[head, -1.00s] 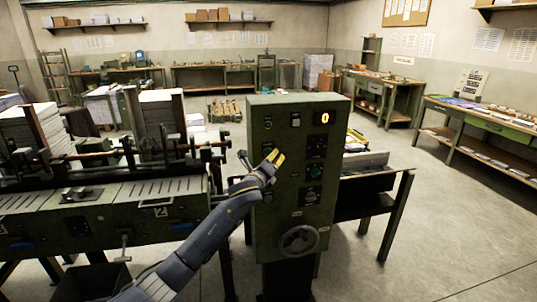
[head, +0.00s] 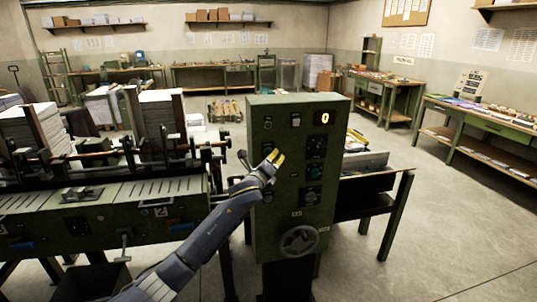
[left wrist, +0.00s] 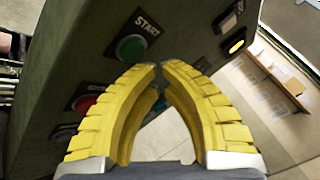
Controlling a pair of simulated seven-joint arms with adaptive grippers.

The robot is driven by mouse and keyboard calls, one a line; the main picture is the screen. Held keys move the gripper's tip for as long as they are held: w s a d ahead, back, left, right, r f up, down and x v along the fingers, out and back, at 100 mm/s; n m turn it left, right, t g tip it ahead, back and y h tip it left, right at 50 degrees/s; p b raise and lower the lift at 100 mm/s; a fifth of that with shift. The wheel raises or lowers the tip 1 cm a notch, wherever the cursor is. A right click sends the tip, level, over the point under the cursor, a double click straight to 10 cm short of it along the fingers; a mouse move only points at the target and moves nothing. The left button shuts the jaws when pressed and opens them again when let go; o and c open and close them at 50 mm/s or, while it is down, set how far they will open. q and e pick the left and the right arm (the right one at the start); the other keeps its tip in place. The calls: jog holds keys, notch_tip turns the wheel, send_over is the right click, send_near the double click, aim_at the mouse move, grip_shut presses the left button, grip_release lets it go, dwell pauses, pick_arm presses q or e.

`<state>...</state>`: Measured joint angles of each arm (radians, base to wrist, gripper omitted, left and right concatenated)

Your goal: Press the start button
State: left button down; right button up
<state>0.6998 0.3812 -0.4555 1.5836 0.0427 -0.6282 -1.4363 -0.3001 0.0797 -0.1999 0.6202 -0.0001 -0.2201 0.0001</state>
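The green start button (left wrist: 131,48), under a label reading START, is on the green control cabinet (head: 262,215). In the head view the button (head: 268,125) is small, near the cabinet's upper left. My left gripper (head: 278,157) is in front of the cabinet, below the start button in the picture. In the left wrist view its yellow fingers (left wrist: 160,66) bow outward and their tips meet, with nothing between them. The tips are below and right of the button there, and I see no contact with it. My right gripper is not in view.
A red button (left wrist: 85,102) is below the start button, partly covered by a finger. A long green machine (head: 100,205) with paper stacks (head: 45,130) stands at left. The floor at right is clear.

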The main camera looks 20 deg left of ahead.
pick_arm(q)
jog(key=shift+w+a, duration=0.5)
jog(key=shift+w, duration=0.3)
dwell(1.4)
jog(key=shift+s+d, duration=0.1)
jog(key=shift+s, duration=0.1)
jog(key=shift+s+d, duration=0.35)
jog(key=shift+s, duration=0.25)
dwell(0.3)
jog(key=shift+s+d, duration=0.45)
jog(key=shift+s, duration=0.25)
jog(key=shift+s+d, duration=0.4)
jog(key=shift+s, duration=0.35)
jog(key=shift+s+d, duration=0.45)
jog(key=shift+s, duration=0.25)
